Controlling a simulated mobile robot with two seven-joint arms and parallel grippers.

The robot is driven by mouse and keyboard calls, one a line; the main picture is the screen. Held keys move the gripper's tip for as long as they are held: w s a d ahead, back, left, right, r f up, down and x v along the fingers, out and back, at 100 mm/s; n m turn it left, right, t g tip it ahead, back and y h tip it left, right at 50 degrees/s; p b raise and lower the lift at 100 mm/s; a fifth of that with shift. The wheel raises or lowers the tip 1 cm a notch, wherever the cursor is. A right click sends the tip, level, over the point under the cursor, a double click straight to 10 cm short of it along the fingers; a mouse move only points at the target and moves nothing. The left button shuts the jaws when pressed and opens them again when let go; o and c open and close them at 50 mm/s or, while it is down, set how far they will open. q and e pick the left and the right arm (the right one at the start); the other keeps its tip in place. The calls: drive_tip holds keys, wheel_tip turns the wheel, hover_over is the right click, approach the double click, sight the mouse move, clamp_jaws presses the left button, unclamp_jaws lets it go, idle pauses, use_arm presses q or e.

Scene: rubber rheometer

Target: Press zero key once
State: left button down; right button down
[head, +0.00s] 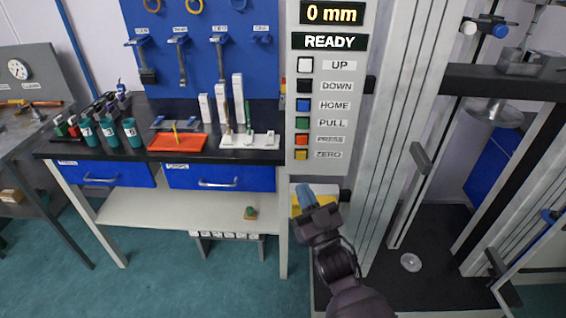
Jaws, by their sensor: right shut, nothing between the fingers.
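The control panel (320,170) of the rheometer has a column of small coloured keys with labels. The ZERO key (301,154) is the yellow one at the bottom. The display (332,13) reads "0 mm" and the status field (330,41) reads "READY". My right gripper (304,190) is shut and empty, with its blue fingertips pointing up. In the picture it is just below the ZERO key, with a visible gap; its depth from the panel is hard to judge. My left gripper is not in view.
The red PRESS key (302,139) sits directly above ZERO. A yellow-and-white patch (327,200) shows behind my right gripper. The rheometer's metal frame (385,130) stands to the right. A workbench (262,157) with cups, an orange tray and white holders is at left.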

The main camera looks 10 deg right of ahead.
sight(301, 156)
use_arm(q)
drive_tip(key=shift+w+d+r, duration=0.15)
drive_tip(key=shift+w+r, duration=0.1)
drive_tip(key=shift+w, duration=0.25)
use_arm(e)
drive_tip(key=shift+s+a+r+t+y, duration=0.1)
drive_tip(key=shift+s+r+t+y, duration=0.25)
drive_tip(key=shift+y, duration=0.25)
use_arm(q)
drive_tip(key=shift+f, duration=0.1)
use_arm(e)
drive_tip(key=shift+w, duration=0.1)
